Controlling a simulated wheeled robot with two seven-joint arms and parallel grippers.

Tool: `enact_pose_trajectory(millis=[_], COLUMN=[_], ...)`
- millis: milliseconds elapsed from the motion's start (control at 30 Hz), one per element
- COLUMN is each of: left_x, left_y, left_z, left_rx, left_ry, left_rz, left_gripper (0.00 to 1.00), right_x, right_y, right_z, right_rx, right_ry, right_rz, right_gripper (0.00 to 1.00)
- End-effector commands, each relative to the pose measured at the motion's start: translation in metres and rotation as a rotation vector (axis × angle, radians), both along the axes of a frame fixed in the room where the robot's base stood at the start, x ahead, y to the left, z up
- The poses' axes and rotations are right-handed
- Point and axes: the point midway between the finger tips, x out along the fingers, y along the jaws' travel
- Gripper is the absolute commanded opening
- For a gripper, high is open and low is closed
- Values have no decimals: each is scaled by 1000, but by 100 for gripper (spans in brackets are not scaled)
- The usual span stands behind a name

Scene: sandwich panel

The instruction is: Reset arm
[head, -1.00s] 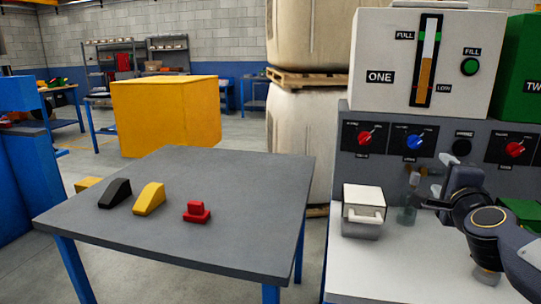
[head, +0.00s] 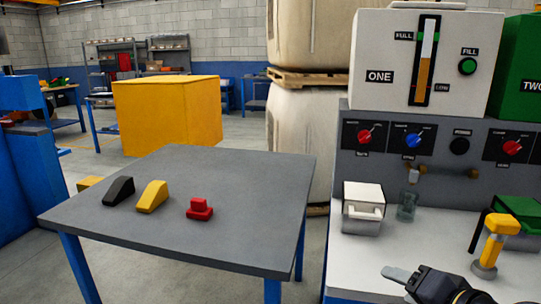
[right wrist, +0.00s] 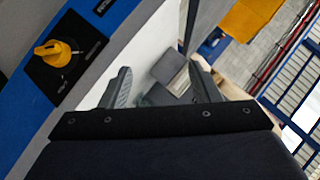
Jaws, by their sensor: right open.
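My right gripper (head: 395,284) is low at the front of the white bench top (head: 350,268), at the bottom right of the head view. In the right wrist view its two fingers (right wrist: 160,88) are spread apart, and no object is held between them. A white lidded box (head: 363,205) with a handle stands on the bench beyond the gripper. A small clear glass item (head: 407,206) stands to the right of that box. My left gripper is out of view.
A yellow-handled tool (head: 499,230) stands right of my gripper, near a green box (head: 520,208). A knob panel (head: 390,140) backs the bench. The grey table (head: 190,235) at left holds a black wedge (head: 119,191), a yellow wedge (head: 153,196) and a red part (head: 199,209).

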Motion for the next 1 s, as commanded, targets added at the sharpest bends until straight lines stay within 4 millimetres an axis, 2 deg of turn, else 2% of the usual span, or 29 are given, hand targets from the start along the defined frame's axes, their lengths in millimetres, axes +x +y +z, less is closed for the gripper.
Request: enact_pose_trajectory(millis=[33,200,467,500,767,867,1000], left_x=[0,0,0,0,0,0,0], left_y=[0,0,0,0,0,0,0], left_z=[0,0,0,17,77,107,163], left_rx=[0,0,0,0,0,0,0], left_ry=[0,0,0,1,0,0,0], left_rz=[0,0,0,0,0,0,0], left_gripper=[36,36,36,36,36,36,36], right_x=[-20,-79,-153,-152,-151,-150,-150], right_y=[7,20,28,27,27,27,27], right_z=[-17,-69,-130,-111,-51,-21,35], right_rx=[-51,-199,-353,-354,-350,-350,-349], right_ry=[43,189,365,366,363,363,362], right_rz=[58,236,447,448,443,443,442], right_gripper=[57,57,57,57,57,57,57])
